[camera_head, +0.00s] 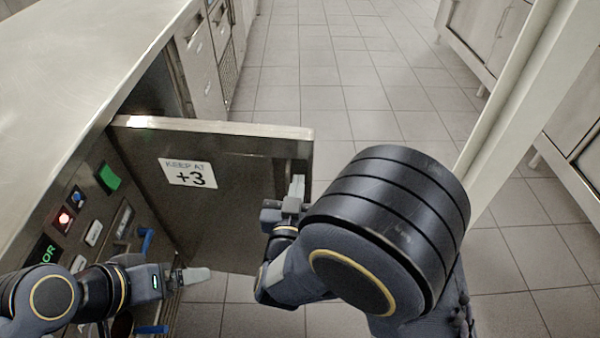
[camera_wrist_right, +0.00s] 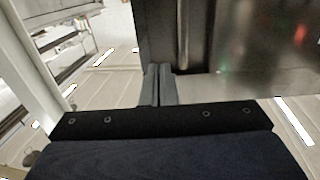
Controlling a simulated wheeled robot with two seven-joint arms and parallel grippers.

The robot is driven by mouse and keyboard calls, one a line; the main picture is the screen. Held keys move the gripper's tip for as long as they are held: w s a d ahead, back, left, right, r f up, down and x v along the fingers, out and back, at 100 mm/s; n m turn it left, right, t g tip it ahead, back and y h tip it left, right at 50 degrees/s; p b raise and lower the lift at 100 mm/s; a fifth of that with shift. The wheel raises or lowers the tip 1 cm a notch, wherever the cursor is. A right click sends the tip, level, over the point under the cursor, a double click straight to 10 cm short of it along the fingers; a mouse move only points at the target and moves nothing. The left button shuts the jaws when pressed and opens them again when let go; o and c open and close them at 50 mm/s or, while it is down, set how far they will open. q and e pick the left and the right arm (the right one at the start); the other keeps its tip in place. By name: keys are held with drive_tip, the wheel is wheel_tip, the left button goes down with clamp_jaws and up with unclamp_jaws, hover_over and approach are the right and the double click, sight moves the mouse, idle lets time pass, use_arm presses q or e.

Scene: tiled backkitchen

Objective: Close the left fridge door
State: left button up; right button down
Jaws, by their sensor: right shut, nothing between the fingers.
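The fridge door (camera_head: 235,210), a metal panel with a "KEEP AT +3" label, stands open, sticking out from the counter front into the aisle. The dark fridge opening shows behind it. My right gripper (camera_head: 298,188) is shut and empty at the door's free edge. In the right wrist view its closed fingers (camera_wrist_right: 158,84) overlap the lower edge of the metal door (camera_wrist_right: 235,50); I cannot tell whether they touch. My left gripper (camera_head: 192,274) is low in front of the control panel, near the door's lower part; its opening is unclear.
The steel counter top (camera_head: 85,55) runs along the left. The control panel (camera_head: 95,215) has lights, switches and blue handles close to my left arm. Tiled floor (camera_head: 320,75) is clear beyond the door. A pale post (camera_head: 525,85) and cabinets (camera_head: 575,120) stand at right.

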sight(302, 162)
drive_tip(key=shift+w+d, duration=0.15)
drive_tip(key=shift+w, duration=0.9)
drive_tip(key=shift+w+d, duration=0.15)
drive_tip(key=shift+w, duration=0.85)
